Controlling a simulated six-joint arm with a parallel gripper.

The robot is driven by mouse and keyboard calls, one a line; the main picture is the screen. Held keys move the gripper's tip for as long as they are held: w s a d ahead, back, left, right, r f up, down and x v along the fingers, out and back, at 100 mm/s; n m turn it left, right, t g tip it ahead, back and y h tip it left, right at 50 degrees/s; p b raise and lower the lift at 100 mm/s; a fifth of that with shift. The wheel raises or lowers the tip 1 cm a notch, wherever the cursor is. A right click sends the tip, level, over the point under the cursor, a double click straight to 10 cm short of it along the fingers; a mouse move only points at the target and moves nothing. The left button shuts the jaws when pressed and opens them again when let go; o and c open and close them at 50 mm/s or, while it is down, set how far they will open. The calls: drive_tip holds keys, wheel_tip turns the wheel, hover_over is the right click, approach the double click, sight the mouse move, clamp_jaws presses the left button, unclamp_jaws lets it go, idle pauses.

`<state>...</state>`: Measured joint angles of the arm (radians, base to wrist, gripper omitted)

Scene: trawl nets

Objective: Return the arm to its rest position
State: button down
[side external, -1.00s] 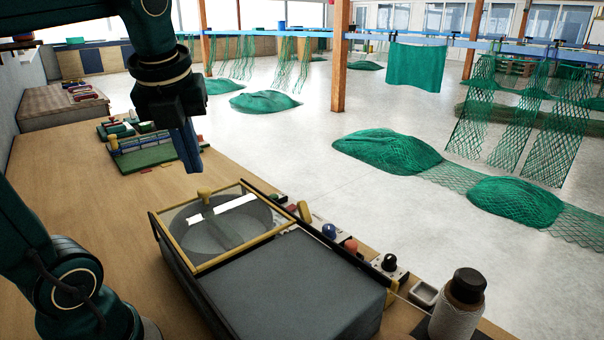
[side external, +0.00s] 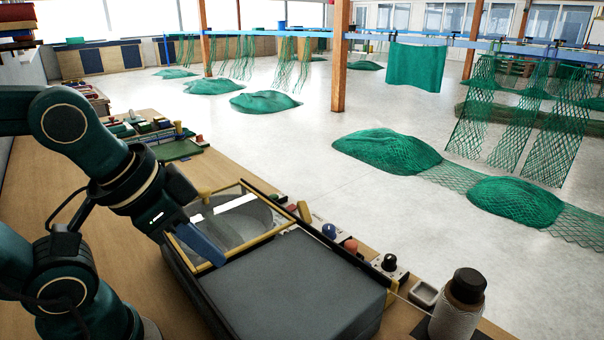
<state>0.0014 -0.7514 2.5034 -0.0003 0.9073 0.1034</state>
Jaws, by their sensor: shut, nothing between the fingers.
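My gripper (side external: 208,252) is at the end of my green arm, at the left of the side external view. Its blue fingers are together and hold nothing. They point down and to the right, in front of the left part of a grey machine with a yellow-framed clear lid (side external: 222,215). I cannot tell whether the fingertips touch the frame. The lid looks closed, with a yellow knob (side external: 204,192) at its far left corner.
The grey machine body (side external: 295,285) fills the front middle. Coloured knobs (side external: 350,245) line its right side, with a thread spool (side external: 458,305) at the front right. A green tray (side external: 178,150) and other items stand behind. Green nets (side external: 388,150) lie on the open floor.

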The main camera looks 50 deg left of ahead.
drive_tip(key=shift+w+r+n, duration=0.1)
drive_tip(key=shift+n, duration=0.5)
